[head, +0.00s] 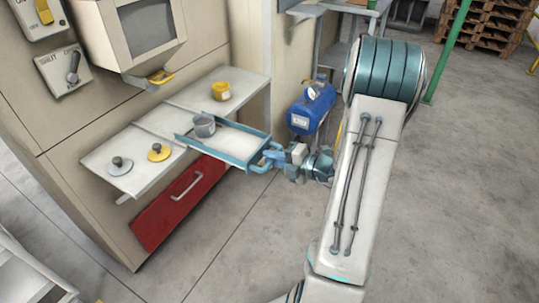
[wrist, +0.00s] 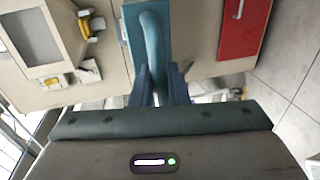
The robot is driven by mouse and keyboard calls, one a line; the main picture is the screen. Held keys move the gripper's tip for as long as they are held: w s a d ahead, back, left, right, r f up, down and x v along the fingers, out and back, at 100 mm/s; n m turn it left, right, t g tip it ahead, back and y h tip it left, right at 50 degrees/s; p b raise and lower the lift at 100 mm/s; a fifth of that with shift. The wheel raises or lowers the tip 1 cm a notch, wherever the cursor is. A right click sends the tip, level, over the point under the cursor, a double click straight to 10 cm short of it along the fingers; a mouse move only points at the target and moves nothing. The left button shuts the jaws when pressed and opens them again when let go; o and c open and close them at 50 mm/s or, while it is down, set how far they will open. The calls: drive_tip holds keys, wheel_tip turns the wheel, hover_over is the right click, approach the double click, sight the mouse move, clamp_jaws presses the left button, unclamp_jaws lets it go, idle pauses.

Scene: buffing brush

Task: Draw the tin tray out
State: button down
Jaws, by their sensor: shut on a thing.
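The tin tray (head: 262,147) has blue rims and a pale floor. It sits level at the shelf, with its front part sticking out past the shelf's front edge. A grey cup (head: 204,127) stands at its back end, seemingly inside the rim. My gripper (head: 273,158) is shut on the tray's blue loop handle (head: 257,168). In the wrist view the handle (wrist: 152,38) runs down between the fingers of my gripper (wrist: 160,82), and a strip of the blue tray front (wrist: 130,25) shows beside it.
The pale shelf (head: 165,120) also bears a yellow cup (head: 221,91), a yellow knobbed disc (head: 158,153) and a grey knobbed disc (head: 120,165). A red drawer front (head: 165,222) lies below. A blue tank (head: 312,108) stands right of the cabinet. Open floor lies in front.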

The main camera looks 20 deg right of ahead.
drive_tip(key=c, duration=1.5)
unclamp_jaws()
drive_tip(key=p+v, duration=0.2)
drive_tip(key=v, duration=1.1)
drive_tip(key=shift+s+d+r+p, duration=0.1)
drive_tip(key=shift+s+d+p, duration=0.1)
drive_tip(key=shift+s+p, duration=0.15)
